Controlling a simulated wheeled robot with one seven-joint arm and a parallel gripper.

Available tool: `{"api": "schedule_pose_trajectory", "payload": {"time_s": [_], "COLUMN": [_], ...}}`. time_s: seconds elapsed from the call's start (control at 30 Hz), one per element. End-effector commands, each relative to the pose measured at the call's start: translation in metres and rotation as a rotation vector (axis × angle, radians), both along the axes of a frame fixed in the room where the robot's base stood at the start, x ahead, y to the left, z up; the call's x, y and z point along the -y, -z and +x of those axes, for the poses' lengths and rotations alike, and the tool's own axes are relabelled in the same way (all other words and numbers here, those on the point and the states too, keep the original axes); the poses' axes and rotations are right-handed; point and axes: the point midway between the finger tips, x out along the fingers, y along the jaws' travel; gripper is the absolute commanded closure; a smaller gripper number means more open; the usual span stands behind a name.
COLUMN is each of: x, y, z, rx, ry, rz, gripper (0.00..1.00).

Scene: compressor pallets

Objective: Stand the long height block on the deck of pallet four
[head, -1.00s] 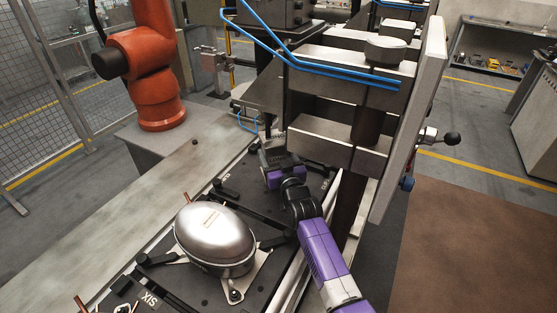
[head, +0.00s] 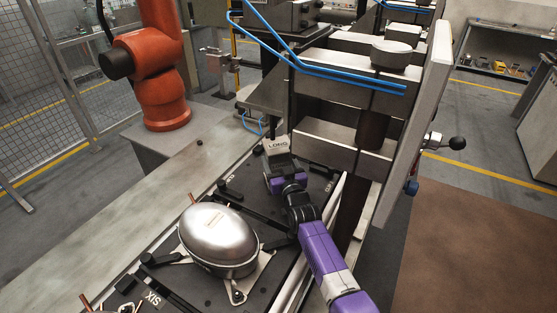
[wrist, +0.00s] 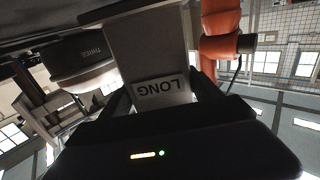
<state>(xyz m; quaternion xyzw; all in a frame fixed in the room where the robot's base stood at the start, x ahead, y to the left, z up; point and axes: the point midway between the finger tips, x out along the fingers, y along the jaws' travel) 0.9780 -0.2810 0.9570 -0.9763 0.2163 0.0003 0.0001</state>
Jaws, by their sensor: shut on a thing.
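The long height block (head: 277,146) is a light grey block with a LONG label. My gripper (head: 283,166) is shut on it at the far end of the row of black pallets. In the wrist view the block (wrist: 150,55) stands between my fingers, its label upside down, with a wider end at the top of the picture near a dark surface. I cannot tell whether it touches the deck below. A black pallet deck (head: 312,178) lies beneath and beside my gripper; its label is too small to read surely.
A steel press-like frame with blue pipes (head: 330,75) stands close on the right. An orange robot arm (head: 160,85) is at the left back. In the wrist view a rounded body marked THREE (wrist: 85,60) is beside the block.

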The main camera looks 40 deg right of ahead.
Motion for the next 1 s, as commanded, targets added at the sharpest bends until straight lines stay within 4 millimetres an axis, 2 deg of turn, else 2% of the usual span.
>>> {"api": "schedule_pose_trajectory", "payload": {"time_s": [0.03,0.73,0.77,0.83,1.0], "x": [0.001,0.000,0.000,0.000,0.000], "y": [-0.006,0.005,0.012,0.012,0.013], "z": [0.002,0.002,0.000,0.000,0.000], "rx": [0.013,0.013,-0.001,-0.001,-0.002], "ry": [0.000,0.000,0.000,0.000,0.000], "rz": [-0.005,-0.005,0.000,0.000,0.001], "gripper": [1.00,1.00,0.21,0.08,0.06]}}
